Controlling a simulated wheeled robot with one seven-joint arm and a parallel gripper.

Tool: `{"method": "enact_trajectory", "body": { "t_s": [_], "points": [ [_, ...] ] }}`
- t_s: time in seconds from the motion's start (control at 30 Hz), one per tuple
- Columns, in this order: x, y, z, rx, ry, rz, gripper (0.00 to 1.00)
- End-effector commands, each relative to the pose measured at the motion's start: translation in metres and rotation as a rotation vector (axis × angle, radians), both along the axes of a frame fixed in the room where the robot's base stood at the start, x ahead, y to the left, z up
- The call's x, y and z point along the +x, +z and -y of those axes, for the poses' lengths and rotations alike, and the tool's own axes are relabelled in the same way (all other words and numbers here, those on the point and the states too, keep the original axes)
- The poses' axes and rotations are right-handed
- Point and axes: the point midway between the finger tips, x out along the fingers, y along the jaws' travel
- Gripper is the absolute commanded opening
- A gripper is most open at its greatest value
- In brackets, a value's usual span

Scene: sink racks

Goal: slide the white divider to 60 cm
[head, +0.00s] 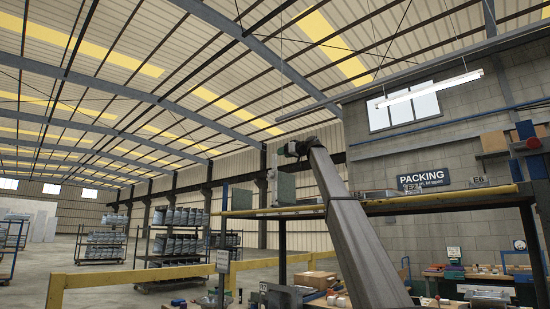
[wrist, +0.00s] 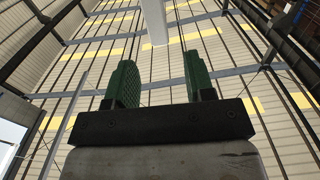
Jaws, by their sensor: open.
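My gripper (wrist: 161,78) is open in the wrist view, with two green ribbed pads apart and nothing between them. A pale, white strip (wrist: 153,22) hangs in from the top edge beyond the pads; I cannot tell if it is the white divider. In the head view my arm rises from the lower right, and its dark end (head: 291,149) is above the shelf. An upright grey-white panel (head: 286,189) stands on the shelf below it, apart from it; it may be the divider. No scale or 60 cm mark is readable.
The yellow-edged shelf (head: 264,212) crosses the middle right. A thin upright panel (head: 224,197) is at its left end; a grey block (head: 376,195) is right of my arm. A yellow rail (head: 130,275) and loaded racks (head: 178,230) stand left. Air above the shelf is open.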

Motion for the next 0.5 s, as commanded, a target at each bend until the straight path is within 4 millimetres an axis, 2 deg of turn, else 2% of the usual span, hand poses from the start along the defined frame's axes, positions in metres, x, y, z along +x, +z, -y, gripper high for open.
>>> {"method": "enact_trajectory", "body": {
  "t_s": [0.23, 0.5],
  "points": [
    [0.03, 0.001, -0.037, 0.0, 0.001, -0.001, 0.49],
    [0.044, 0.0, -0.055, 0.0, 0.0, 0.0, 0.49]
  ]
}}
